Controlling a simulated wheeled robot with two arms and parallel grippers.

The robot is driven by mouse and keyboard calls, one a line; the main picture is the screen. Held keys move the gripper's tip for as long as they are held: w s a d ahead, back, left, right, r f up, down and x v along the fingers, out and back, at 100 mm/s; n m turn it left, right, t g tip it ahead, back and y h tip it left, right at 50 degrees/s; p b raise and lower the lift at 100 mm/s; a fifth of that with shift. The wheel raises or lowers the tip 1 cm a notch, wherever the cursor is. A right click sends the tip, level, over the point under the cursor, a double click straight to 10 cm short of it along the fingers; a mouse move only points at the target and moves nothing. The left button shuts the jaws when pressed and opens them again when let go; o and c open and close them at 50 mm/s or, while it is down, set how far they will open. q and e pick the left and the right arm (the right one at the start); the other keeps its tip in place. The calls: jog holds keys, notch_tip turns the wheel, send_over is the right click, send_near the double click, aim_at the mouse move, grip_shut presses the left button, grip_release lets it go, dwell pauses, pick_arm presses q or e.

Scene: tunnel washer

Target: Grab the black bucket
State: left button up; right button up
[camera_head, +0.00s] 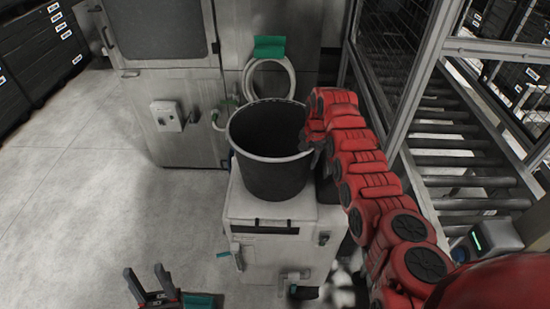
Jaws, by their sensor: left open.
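The black bucket (268,170) stands upright on a white box-shaped cabinet (270,222), its open mouth facing up. My right arm reaches in from the lower right, and its gripper (312,150) is at the right side of the bucket's rim. The arm's wrist hides most of that gripper's fingers, so I cannot tell whether they are closed on the rim. My left gripper (145,272) is at the bottom edge, left of the cabinet. It is open, empty and well apart from the bucket.
A mesh guard frame (400,85) and a roller conveyor (455,165) are at the right. Black crates (40,50) are stacked at the far left. The floor at left is clear.

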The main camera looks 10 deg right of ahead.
jog(key=shift+f, duration=0.15)
grip_shut()
dwell(1.4)
